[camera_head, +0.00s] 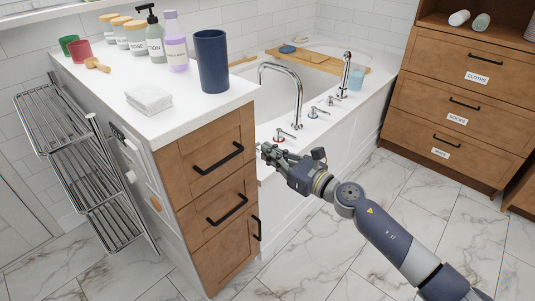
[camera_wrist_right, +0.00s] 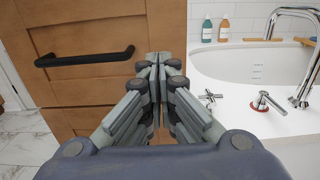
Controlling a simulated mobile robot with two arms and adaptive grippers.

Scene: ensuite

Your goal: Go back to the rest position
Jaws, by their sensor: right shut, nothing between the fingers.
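My right gripper (camera_head: 266,152) is shut and empty in the head view, at the right edge of the wooden drawer cabinet and in front of the white bath surround. In the right wrist view its fingers (camera_wrist_right: 158,62) meet in front of the cabinet's edge, with nothing between them. My right arm reaches in from the lower right of the head view. My left gripper is not in view.
The bath (camera_head: 312,85) has chrome taps close to my right gripper. A labelled dresser (camera_head: 460,95) stands right. Marble floor (camera_head: 350,255) is open.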

